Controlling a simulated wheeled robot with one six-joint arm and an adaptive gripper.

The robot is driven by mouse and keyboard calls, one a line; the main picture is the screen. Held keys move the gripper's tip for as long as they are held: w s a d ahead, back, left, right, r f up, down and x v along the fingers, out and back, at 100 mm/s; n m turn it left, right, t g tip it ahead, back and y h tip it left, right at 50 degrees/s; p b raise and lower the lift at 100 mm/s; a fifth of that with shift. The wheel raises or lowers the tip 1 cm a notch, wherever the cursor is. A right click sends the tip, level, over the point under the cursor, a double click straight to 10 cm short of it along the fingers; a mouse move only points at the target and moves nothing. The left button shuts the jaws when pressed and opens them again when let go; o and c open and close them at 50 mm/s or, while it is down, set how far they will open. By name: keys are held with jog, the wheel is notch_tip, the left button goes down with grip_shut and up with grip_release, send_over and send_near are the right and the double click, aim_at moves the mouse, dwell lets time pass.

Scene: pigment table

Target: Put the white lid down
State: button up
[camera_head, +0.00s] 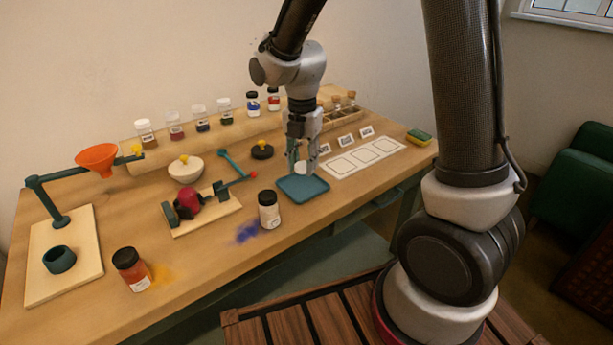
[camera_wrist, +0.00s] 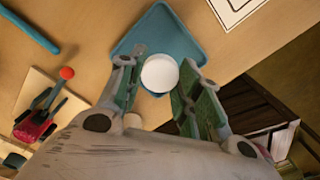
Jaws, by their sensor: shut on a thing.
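The white lid (camera_wrist: 159,73) is round and sits between the fingertips of my gripper (camera_wrist: 164,62) in the wrist view. In the head view my gripper (camera_head: 302,163) points down over the back part of the blue-teal tray (camera_head: 303,188), shut on the lid, which is mostly hidden by the fingers there. The tray also shows behind the lid in the wrist view (camera_wrist: 190,35), with its surface empty. I cannot tell whether the lid touches the tray.
A jar with a dark cap (camera_head: 268,212) stands left of the tray, beside a blue powder spill (camera_head: 247,232). A white card sheet (camera_head: 362,158) lies right. Several capped jars stand at the back.

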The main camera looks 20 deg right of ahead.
aim_at(302, 186)
jog(key=shift+f, duration=2.25)
jog(key=shift+f, duration=0.45)
jog(key=o, duration=1)
jog(key=shift+c, duration=0.2)
jog(key=shift+a, duration=0.1)
